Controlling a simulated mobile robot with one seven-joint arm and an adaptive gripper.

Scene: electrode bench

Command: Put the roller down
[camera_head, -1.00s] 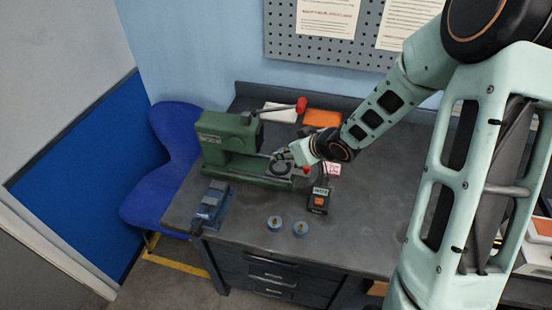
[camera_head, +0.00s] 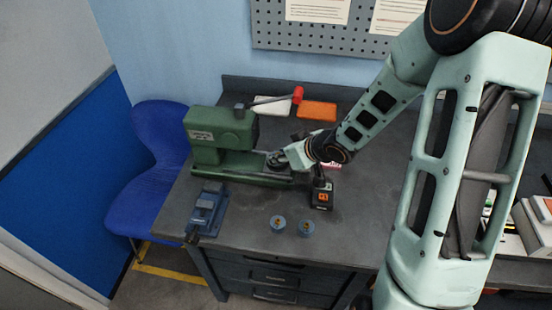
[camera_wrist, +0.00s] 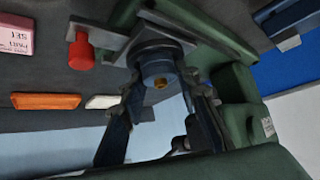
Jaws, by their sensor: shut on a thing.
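A blue-grey round roller with a brass centre (camera_wrist: 158,68) sits between the two fingers of my gripper (camera_wrist: 162,98) in the wrist view. My gripper is shut on it. A square grey plate (camera_wrist: 178,32) lies right behind the roller; I cannot tell whether they touch. In the head view my gripper (camera_head: 278,160) is at the right part of the green press's base (camera_head: 238,169), and the roller there is largely hidden.
The green press (camera_head: 215,135) has a lever with a red knob (camera_head: 297,95). A blue vise-like tool (camera_head: 206,208) stands in front of it. A small black box (camera_head: 322,194) stands right of my gripper. White and orange trays (camera_head: 317,111) lie behind. The front bench (camera_head: 250,225) has free room.

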